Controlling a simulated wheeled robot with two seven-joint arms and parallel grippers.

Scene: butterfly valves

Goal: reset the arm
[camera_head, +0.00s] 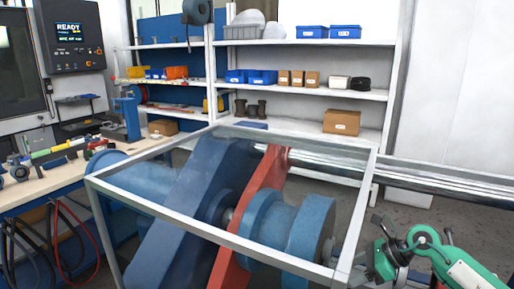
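A green and pale grey arm (452,264), which looks like my right one, comes in at the lower right corner. Its dark end, my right gripper (377,250), is beside the right end of the framed machine. My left arm and gripper are out of view.
A metal-framed guard (215,237) surrounds blue and red machine parts in front. A workbench (45,185) with tools stands left, beside a control panel (77,36). Shelves (300,88) with bins stand behind. A long metal bar (450,183) runs right. Grey floor shows at right.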

